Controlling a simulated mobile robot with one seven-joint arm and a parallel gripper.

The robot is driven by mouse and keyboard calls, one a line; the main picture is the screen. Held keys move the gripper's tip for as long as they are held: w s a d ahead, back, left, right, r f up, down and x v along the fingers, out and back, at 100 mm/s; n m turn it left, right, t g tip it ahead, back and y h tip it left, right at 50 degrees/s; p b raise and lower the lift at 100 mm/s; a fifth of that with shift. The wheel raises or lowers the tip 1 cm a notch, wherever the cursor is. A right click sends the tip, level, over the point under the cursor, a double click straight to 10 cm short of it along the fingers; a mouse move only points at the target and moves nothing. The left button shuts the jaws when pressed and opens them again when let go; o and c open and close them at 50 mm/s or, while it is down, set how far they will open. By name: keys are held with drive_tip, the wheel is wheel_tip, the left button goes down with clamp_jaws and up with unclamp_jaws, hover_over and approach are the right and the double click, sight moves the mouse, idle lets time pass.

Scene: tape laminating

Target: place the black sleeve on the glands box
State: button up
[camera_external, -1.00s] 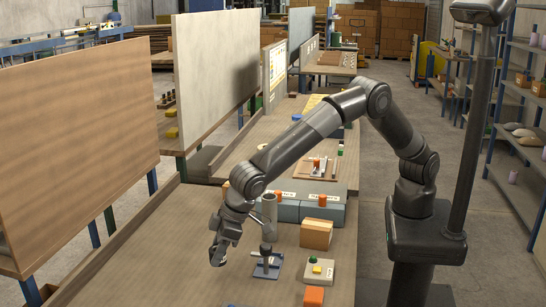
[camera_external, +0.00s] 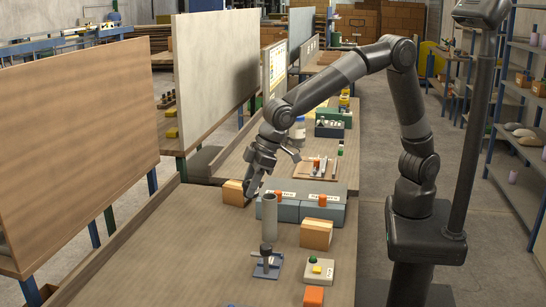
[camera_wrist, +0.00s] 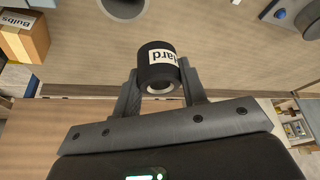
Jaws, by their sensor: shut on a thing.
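The black sleeve (camera_wrist: 157,66) is a short dark cylinder with a white label, of which "tard" is readable. My gripper (camera_wrist: 158,88) is shut on it, with a finger on each side. In the external view my gripper (camera_external: 250,188) is raised near a cardboard box (camera_external: 233,194), and the sleeve cannot be made out. The wrist view shows a cardboard box marked "Bulbs" (camera_wrist: 26,37) at upper left. Another cardboard box (camera_external: 316,234) stands at the right, its label not visible. Two blue-grey boxes (camera_external: 322,210) carry white labels too small to read, so I cannot tell the glands box.
A grey upright tube (camera_external: 269,218) stands on the bench near the blue base (camera_external: 267,268). A control box with green and yellow buttons (camera_external: 318,270) and an orange block (camera_external: 314,297) are at front right. The left part of the bench (camera_external: 170,250) is clear.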

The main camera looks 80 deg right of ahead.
drive_tip(key=s+d+r+n, duration=0.2)
drive_tip(key=s+d, duration=1.3)
drive_tip(key=s, duration=0.1)
hover_over(312, 226)
drive_tip(key=s+d, duration=0.1)
drive_tip(key=shift+y, duration=0.4)
wheel_tip(312, 226, down, 7)
drive_tip(key=shift+s+d+f, duration=0.1)
drive_tip(key=shift+s+d, duration=0.05)
drive_tip(key=shift+f, duration=1.9)
drive_tip(key=shift+f, duration=0.1)
drive_tip(key=o, duration=1)
